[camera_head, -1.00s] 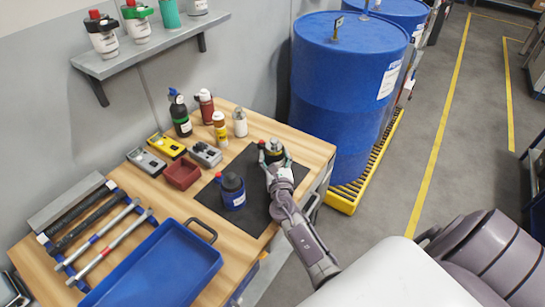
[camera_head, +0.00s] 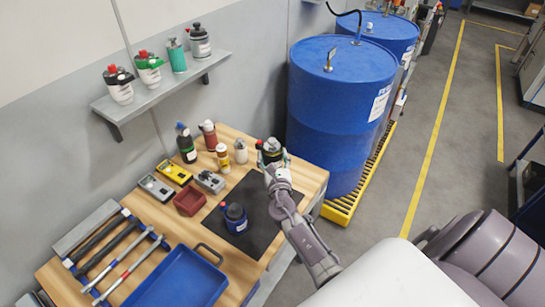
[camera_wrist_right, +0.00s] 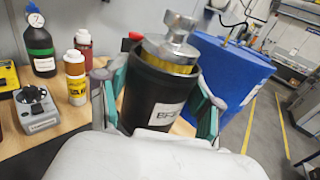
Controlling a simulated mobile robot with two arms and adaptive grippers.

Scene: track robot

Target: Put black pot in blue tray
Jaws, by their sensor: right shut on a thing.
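The black pot (camera_head: 271,152) has a white label and a silvery metal top with a yellow band, seen close in the right wrist view (camera_wrist_right: 158,92). My right gripper (camera_head: 273,160) is shut around its sides. The pot is upright or nearly so and appears raised above the far end of the dark mat (camera_head: 259,221). The gripper hides its lower part. The blue tray (camera_head: 182,280) lies at the front of the wooden table, left of and nearer than the gripper. Its bottom edge is cut off. My left gripper is not in view.
A dark blue pot (camera_head: 235,218) stands on the mat between the held pot and the tray. A dark red box (camera_head: 189,202), meters and several bottles stand behind. A large blue drum (camera_head: 338,110) stands beyond the table.

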